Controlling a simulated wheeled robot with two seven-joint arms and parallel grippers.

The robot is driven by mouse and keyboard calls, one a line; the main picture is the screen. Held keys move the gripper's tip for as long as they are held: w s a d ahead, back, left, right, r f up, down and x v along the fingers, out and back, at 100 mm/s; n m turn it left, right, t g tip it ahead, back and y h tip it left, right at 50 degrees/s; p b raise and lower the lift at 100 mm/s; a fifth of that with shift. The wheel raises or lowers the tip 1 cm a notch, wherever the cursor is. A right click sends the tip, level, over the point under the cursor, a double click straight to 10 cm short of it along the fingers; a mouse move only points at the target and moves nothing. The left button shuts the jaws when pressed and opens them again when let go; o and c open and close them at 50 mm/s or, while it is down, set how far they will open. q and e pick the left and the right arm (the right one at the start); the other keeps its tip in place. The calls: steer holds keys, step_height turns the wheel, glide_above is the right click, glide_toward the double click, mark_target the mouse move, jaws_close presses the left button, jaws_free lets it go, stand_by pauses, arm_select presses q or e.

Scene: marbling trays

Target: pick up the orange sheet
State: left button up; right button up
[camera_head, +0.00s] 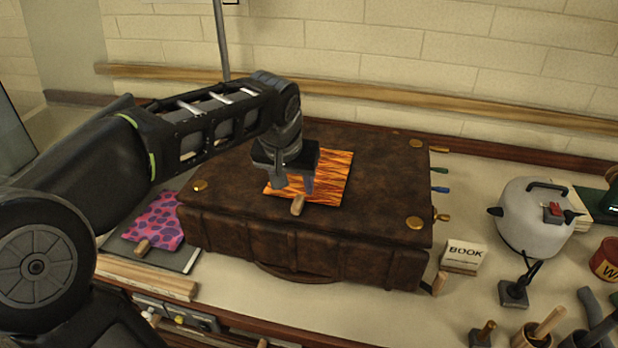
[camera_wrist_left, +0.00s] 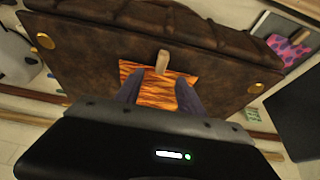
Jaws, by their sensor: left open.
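In the left wrist view, the orange sheet (camera_wrist_left: 155,92) shows between and around the two fingers (camera_wrist_left: 160,95), with the wooden handle (camera_wrist_left: 162,60) just beyond the fingertips. The fingers appear apart from the handle. My right gripper is not in view.
A pink sheet with purple spots (camera_head: 155,222) lies on a dark tray at the left. At the right are a small block marked BOOK (camera_head: 464,257), a white pot (camera_head: 535,220) and several wooden-handled tools. Brass studs stand on the big book's corners.

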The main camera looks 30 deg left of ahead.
mark_target(297, 201)
arm_select(q)
steer(key=shift+x, duration=1.2)
steer(key=shift+s, duration=0.1)
steer(key=shift+f+p, duration=0.25)
steer(key=shift+p, duration=0.05)
steer(key=p+x, duration=0.1)
steer(key=x, duration=0.4)
steer(key=shift+a+r, duration=0.1)
steer(key=shift+c, duration=0.2)
